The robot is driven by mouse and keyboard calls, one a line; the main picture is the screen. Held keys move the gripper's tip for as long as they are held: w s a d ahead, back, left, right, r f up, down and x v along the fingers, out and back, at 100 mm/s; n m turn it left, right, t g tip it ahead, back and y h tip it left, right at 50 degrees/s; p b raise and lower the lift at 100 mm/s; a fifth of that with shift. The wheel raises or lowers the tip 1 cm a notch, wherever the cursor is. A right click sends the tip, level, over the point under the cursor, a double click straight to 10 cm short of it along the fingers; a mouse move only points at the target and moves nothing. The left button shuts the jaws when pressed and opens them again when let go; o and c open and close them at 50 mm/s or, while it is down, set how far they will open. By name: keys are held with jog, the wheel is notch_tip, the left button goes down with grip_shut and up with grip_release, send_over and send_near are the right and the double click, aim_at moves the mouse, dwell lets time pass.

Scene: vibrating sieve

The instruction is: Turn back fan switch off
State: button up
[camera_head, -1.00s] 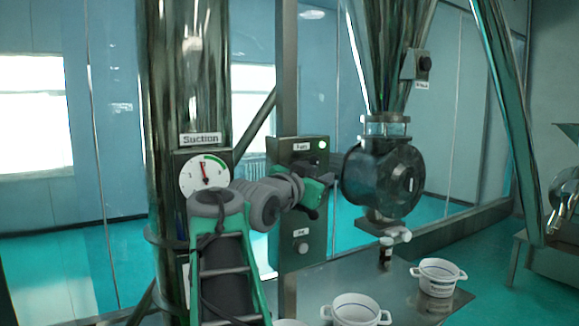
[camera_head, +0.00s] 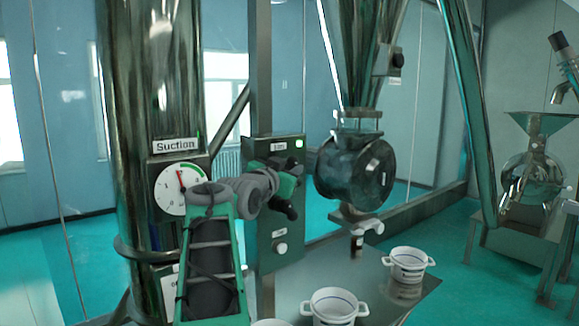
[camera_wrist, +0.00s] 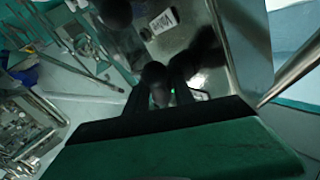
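The grey fan control box (camera_head: 262,240) stands in the middle of the head view, with a small "Fan" label (camera_head: 279,147) and a lit green lamp (camera_head: 299,143) near its top. My gripper (camera_head: 291,187) is in front of the box, just below that label and lamp. The fan switch is hidden behind my gripper, so its position does not show. In the wrist view two dark fingers (camera_wrist: 167,80) sit close together before a shiny metal face with a white label (camera_wrist: 163,20). Whether they touch or hold the switch cannot be told.
A round suction gauge (camera_head: 180,189) on a thick steel pipe (camera_head: 150,90) stands left of the box. A dark round valve housing (camera_head: 345,172) is close on the right. White pots (camera_head: 410,264) stand on the metal table (camera_head: 375,285) below. A white button (camera_head: 281,248) is lower on the box.

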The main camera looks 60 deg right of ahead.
jog(key=shift+c, duration=0.4)
grip_shut()
